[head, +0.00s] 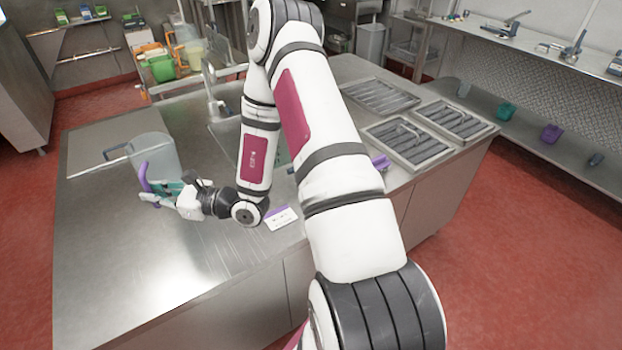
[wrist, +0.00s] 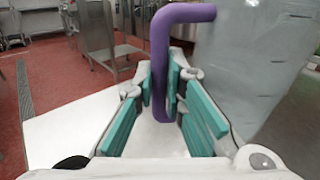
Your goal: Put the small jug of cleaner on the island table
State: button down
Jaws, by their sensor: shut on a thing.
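The small jug (head: 153,151) is a translucent grey container with a purple handle (wrist: 160,60). It is upright over the left part of the steel island table (head: 110,260). My gripper (head: 160,190) is shut on the purple handle, with its teal finger pads on either side of it in the wrist view (wrist: 165,103). The jug's body (wrist: 245,50) fills the right of the wrist view. I cannot tell whether its base touches the table, since my gripper covers part of it.
Several grey trays (head: 383,95) lie at the island's back right. A sink with a tap (head: 212,100) is behind my arm. A white and purple card (head: 281,217) lies near the front edge. The island's front left is bare.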

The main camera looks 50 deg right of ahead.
aim_at(161, 270)
jog(key=l+u, duration=0.45)
jog(key=k+l+u, duration=0.2)
jog(key=l+u, duration=0.25)
jog(key=k+l+u, duration=0.15)
jog(key=u, duration=0.3)
jog(key=k+l+u, duration=0.25)
jog(key=u, duration=0.2)
jog(key=k+l+u, duration=0.25)
jog(key=u, duration=0.2)
